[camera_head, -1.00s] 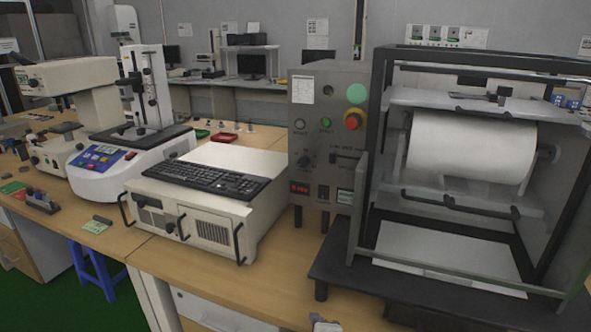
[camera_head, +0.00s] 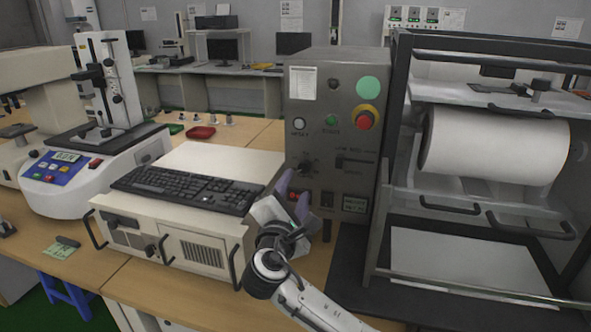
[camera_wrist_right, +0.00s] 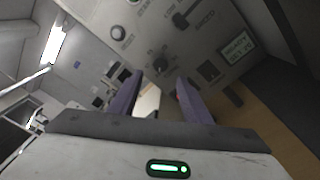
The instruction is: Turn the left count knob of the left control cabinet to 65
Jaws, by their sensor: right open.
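The grey control cabinet (camera_head: 340,115) stands right of the middle in the head view. Its black knob (camera_head: 306,166) is on the left of the panel, below a round white button; its pointer setting is too small to read. In the wrist view the knob (camera_wrist_right: 160,66) lies just beyond the fingertips. My right gripper (camera_head: 293,193) is in front of the cabinet's lower left, open and empty, a little below the knob and apart from it. Its purple fingers also show in the wrist view (camera_wrist_right: 158,90). It partly covers the small red display. My left gripper is not in view.
A white box with a black keyboard (camera_head: 185,188) stands close to the left of my right gripper. A black-framed machine with a white roll (camera_head: 495,147) stands to the right. A red emergency button (camera_head: 366,119) sticks out from the cabinet's upper right.

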